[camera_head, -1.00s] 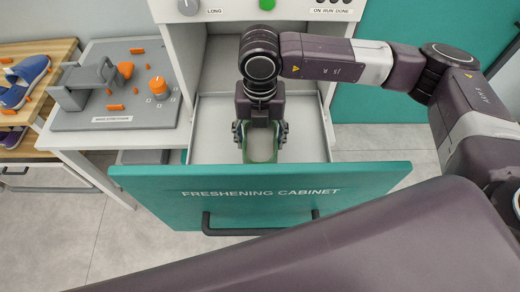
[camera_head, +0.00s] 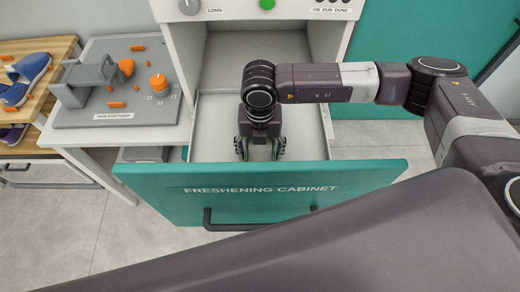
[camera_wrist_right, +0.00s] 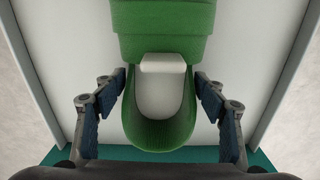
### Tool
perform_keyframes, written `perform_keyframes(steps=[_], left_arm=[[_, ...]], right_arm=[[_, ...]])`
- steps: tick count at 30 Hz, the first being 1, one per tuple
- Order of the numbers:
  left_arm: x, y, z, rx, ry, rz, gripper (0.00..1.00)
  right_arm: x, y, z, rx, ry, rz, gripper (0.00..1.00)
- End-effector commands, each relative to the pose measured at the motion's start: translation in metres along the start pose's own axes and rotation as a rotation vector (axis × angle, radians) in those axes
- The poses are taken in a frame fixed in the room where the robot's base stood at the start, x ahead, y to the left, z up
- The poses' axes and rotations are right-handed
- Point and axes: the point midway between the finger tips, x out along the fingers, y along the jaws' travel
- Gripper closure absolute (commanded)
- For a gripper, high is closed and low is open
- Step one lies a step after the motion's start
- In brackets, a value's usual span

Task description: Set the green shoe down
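The green shoe (camera_wrist_right: 160,30) fills the middle of the right wrist view, with its rounded heel towards me and its pale insole showing in the opening. My right gripper (camera_wrist_right: 160,82) has one finger on each side of the shoe, and the tips appear to press on its sides. In the head view my right gripper (camera_head: 260,150) points down inside the open drawer (camera_head: 215,130) of the freshening cabinet; the shoe is mostly hidden under it there. I cannot tell whether the sole touches the drawer floor. My left gripper is not in view.
The drawer's teal front (camera_head: 255,190) with a dark handle stands close in front of the gripper, and pale walls rise on both sides. A grey shoe stretcher (camera_head: 120,100) stands to the left.

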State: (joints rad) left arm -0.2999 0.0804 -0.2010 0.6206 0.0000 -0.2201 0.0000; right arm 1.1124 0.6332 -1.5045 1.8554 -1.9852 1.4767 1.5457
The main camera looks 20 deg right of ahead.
Motion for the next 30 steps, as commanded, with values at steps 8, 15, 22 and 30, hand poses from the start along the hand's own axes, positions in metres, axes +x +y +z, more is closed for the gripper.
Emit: perform_keyframes(steps=[8,15,22,30], left_arm=[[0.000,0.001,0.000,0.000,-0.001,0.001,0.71],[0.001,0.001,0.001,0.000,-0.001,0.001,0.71],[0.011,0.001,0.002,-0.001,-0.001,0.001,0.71],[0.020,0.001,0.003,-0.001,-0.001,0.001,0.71]], right_arm=[[-0.001,0.000,0.000,0.000,0.000,0.000,0.22],[-0.009,0.001,0.001,0.000,-0.001,0.001,0.22],[-0.053,0.001,0.001,-0.001,-0.004,0.004,0.22],[-0.105,0.001,0.001,-0.001,-0.002,0.002,0.22]])
